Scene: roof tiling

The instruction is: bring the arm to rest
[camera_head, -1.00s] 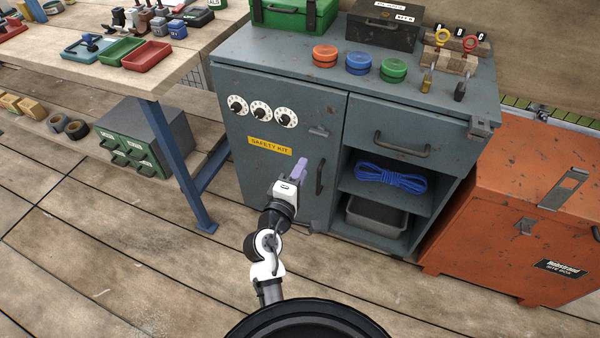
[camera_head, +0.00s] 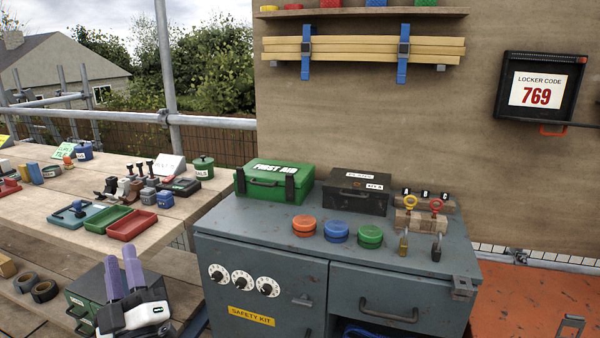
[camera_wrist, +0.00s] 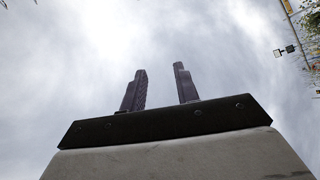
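My gripper (camera_head: 123,272) is at the lower left of the head view, with its two purple fingers pointing up. It is in front of the green drawer box on the lower shelf and left of the grey cabinet (camera_head: 355,238). In the wrist view my gripper (camera_wrist: 161,88) shows both dark fingers standing apart with only cloudy sky between them. It is open and empty. The rest of my arm is mostly out of the picture.
The grey cabinet has three dials (camera_head: 242,282) and bears a green first aid box (camera_head: 268,203). The wooden workbench (camera_head: 40,205) with trays (camera_head: 131,225) is at left. An orange site box (camera_head: 530,300) is at right. A locker code sign (camera_head: 540,90) hangs on the board.

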